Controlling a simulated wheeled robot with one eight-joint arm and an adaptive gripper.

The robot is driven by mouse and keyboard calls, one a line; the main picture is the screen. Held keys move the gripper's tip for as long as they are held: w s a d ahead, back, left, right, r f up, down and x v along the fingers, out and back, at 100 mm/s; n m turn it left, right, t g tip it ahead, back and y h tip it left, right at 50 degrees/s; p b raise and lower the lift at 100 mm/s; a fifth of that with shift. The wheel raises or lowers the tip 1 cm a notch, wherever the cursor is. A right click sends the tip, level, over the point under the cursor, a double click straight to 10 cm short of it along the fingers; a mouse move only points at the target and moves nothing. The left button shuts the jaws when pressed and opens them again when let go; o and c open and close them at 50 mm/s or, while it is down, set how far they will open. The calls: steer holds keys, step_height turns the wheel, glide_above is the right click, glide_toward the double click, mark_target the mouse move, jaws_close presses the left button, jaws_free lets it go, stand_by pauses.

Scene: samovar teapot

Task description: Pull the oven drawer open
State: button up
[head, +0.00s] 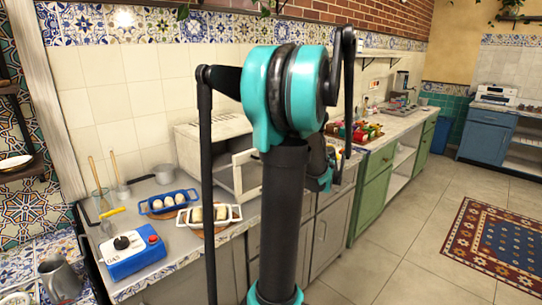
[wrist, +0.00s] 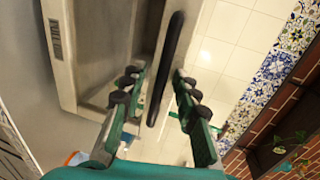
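A pale box-shaped oven (head: 207,142) stands on the counter in the head view, partly hidden behind my arm. In the wrist view its grey body (wrist: 85,60) fills the upper left, with a vent on its side. A long black bar handle (wrist: 168,60) runs down its front edge. My gripper (wrist: 158,80) is open, with one finger on each side of the handle's line. The frames do not clearly show whether the fingers touch the handle. In the head view my arm hides most of the gripper. I cannot make out a separate drawer.
Colourful items (head: 355,132) lie farther right. Green cabinets (head: 373,200) line the wall; the floor (head: 400,240) at right is open.

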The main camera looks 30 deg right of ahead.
steer(key=v, duration=1.2)
steer(key=shift+f, duration=0.1)
steer(key=a+f+n+g+y, duration=0.1)
steer(key=a+f+n+g, duration=0.25)
steer(key=a+f, duration=0.55)
steer(key=a+f+n+g, duration=0.3)
steer(key=a+f+g, duration=0.15)
steer(key=a, duration=0.85)
steer(key=s+a+f+n+g+h, duration=0.2)
steer(key=s+a+f+n+h, duration=0.3)
steer(key=s+a+f+n, duration=0.3)
steer(key=s+a+f, duration=0.1)
steer(key=s+f, duration=0.2)
steer(key=f, duration=0.1)
steer(key=shift+s+g, duration=0.4)
